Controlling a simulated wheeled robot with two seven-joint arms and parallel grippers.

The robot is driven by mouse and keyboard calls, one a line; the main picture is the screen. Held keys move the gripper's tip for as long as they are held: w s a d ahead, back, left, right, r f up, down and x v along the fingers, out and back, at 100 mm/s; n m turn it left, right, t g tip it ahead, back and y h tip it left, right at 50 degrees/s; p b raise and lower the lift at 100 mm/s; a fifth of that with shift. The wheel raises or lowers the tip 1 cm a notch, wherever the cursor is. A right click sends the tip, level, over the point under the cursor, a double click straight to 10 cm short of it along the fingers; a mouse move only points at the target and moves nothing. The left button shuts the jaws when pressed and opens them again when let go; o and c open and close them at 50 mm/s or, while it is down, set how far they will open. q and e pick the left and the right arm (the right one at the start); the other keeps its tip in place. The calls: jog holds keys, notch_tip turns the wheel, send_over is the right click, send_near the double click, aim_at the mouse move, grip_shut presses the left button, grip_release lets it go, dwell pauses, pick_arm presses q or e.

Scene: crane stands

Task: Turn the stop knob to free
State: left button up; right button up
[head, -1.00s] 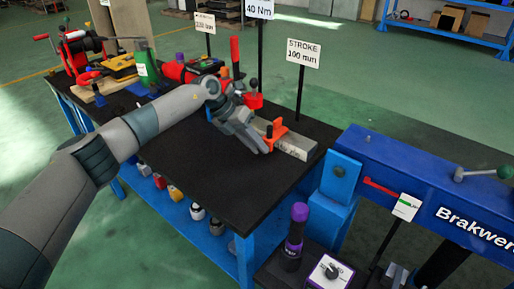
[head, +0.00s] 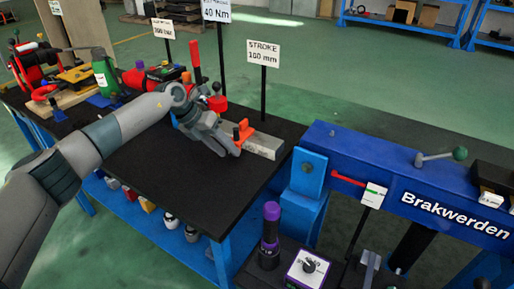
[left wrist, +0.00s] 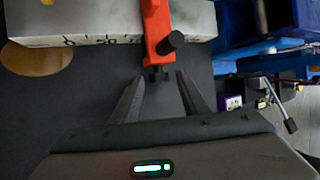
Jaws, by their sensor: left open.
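An orange stop (head: 242,131) sits on a pale metal bar (head: 264,146) in front of the "STROKE 100 mm" sign (head: 263,52). In the left wrist view the orange stop (left wrist: 156,25) lies across the scale-marked bar (left wrist: 100,22). My left gripper (head: 230,151) is open and empty beside the stop. My right gripper is out of view.
The black bench top (head: 165,185) is clear in front. Red and green tools (head: 103,75) crowd its far left. Sign posts stand behind the bar. A blue beam (head: 385,170) with a green-knobbed lever and a white dial panel (head: 308,268) stand at right.

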pick_arm(q)
jog(key=y+p, duration=0.1)
jog(key=t+y+p, duration=0.1)
jog(key=p, duration=0.1)
jog(key=shift+s+d+r+m+t+y, duration=0.25)
jog(key=shift+d+r+m+t+y, duration=0.05)
jog(key=shift+r+m+t+y, duration=0.1)
jog(key=y+p, duration=0.1)
jog(key=p, duration=0.1)
jog(key=t+y+p, duration=0.1)
jog(key=shift+s+d+m+t+p, duration=0.15)
jog(key=shift+d+m+t+p, duration=0.1)
jog(key=shift+m+t+p, duration=0.1)
jog(key=shift+s+a+r+b, duration=0.1)
jog(key=shift+b, duration=0.25)
jog(key=b+v, duration=0.3)
jog(key=v, duration=1.3)
jog(key=s+d+r+g+h+p, duration=0.1)
jog(key=s+d+g+h, duration=0.2)
jog(key=s+d+h, duration=0.2)
jog(key=s+d+r+g+h+p, duration=0.1)
jog(key=s+d+g+h, duration=0.3)
jog(key=s+d, duration=0.3)
jog(key=shift+s+h+p, duration=0.3)
jog(key=shift+s+h, duration=0.2)
jog(key=shift+s, duration=1.75)
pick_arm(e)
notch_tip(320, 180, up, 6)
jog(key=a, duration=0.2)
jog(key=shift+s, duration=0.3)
